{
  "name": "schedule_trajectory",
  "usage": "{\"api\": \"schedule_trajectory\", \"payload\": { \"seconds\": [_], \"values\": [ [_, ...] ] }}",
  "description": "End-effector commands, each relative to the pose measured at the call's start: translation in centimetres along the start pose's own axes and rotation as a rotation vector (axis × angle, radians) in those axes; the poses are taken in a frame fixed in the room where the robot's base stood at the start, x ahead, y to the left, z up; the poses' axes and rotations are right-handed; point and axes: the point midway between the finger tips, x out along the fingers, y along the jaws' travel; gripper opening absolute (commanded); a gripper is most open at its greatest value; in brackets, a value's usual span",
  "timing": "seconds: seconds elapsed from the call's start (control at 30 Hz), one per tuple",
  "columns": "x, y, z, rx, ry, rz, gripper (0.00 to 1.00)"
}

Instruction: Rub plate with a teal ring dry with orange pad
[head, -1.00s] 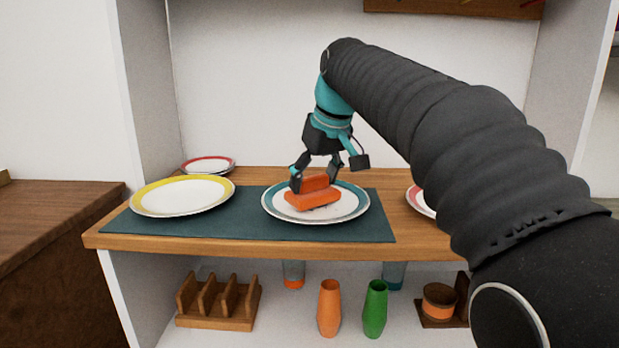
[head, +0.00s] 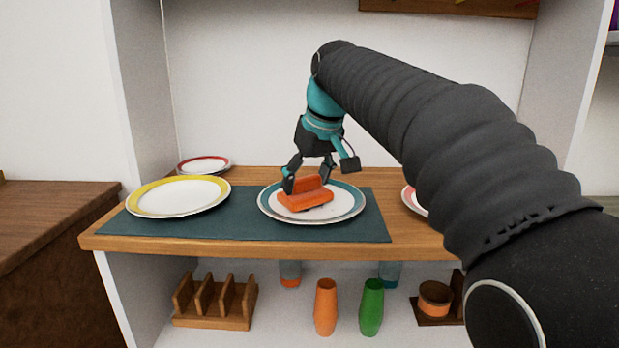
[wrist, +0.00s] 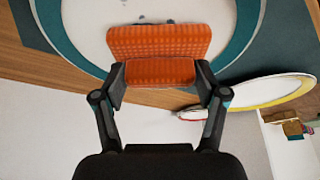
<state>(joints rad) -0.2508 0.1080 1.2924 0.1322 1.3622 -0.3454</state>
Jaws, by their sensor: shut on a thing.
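The plate with a teal ring (head: 345,204) lies on a dark teal mat (head: 230,222) in the middle of the wooden shelf. My gripper (head: 308,183) is over this plate and shut on the raised grip of the orange pad (head: 306,200). The pad's flat base is on or just above the plate's white middle; I cannot tell if it touches. In the wrist view the orange pad (wrist: 158,43) sits between the fingertips, and the teal-ringed plate (wrist: 75,42) spreads beyond it. A few dark bluish spots show on the white by the pad's edge.
A yellow-rimmed plate (head: 178,197) lies left on the mat. A red-rimmed plate (head: 204,164) is behind it, and another plate (head: 414,200) is partly hidden by my arm. Below stand a wooden rack (head: 216,302), an orange vase (head: 326,307) and a green vase (head: 371,307).

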Motion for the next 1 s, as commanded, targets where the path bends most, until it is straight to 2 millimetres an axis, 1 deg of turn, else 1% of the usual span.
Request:
{"api": "schedule_trajectory", "payload": {
  "seconds": [0.23,0.4,0.57,0.83,1.0],
  "values": [
    [-0.4,1.5,1.0,0.003,-0.004,0.000,0.34],
    [-0.6,2.0,1.4,0.001,-0.004,0.000,0.34],
    [-0.5,1.6,1.1,-0.001,-0.004,-0.001,0.34],
    [-0.1,0.0,0.0,-0.002,-0.002,0.000,0.34],
    [0.1,-0.2,-0.1,0.000,-0.003,0.000,0.34]
  ]
}}
